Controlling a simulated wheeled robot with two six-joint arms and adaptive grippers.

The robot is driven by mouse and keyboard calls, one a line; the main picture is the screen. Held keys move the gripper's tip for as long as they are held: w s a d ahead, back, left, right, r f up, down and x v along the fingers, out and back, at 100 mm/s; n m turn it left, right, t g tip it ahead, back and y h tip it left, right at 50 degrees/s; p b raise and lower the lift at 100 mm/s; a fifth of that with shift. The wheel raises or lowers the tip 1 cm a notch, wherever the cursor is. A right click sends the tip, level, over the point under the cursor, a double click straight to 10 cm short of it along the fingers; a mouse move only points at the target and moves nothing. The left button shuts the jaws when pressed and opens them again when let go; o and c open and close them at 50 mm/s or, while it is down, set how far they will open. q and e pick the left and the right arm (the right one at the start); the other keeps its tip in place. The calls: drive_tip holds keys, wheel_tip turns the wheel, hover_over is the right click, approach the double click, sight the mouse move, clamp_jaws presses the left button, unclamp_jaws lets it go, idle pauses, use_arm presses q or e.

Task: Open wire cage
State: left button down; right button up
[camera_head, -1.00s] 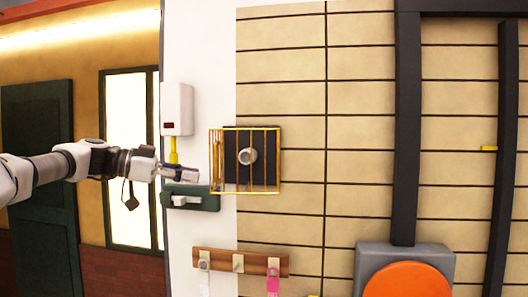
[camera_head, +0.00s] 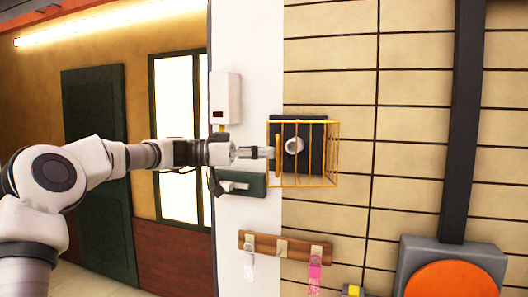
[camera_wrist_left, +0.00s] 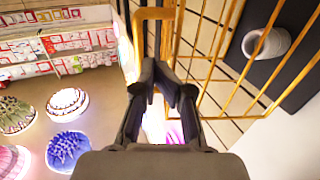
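The wire cage (camera_head: 335,150) is a yellow wire box on the wall around a dark plate (camera_head: 303,124) with a round silver knob (camera_head: 294,145). A yellow upright handle stands at its left front. My left gripper (camera_head: 272,152) reaches in from the left, its tips at this handle. In the left wrist view the tips (camera_wrist_left: 166,80) are close together just below the yellow handle loop (camera_wrist_left: 154,13), with cage wires (camera_wrist_left: 215,80) to the right. Whether the fingers grip the handle is unclear. The cage looks closed. My right gripper is out of view.
A green switch box (camera_head: 240,186) is just below my left gripper, and a white box (camera_head: 225,98) hangs above it. A wooden hook rail (camera_head: 262,243) with tags is below the cage. A grey box with an orange disc (camera_head: 450,280) stands at lower right.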

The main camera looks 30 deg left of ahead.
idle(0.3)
use_arm(q)
drive_tip(key=c, duration=1.5)
unclamp_jaws()
drive_tip(key=shift+c, duration=0.2)
drive_tip(key=shift+w, duration=0.1)
drive_tip(key=shift+a, duration=0.1)
drive_tip(key=s+b+v, duration=0.1)
drive_tip(key=b+v, duration=0.1)
drive_tip(key=v, duration=0.6)
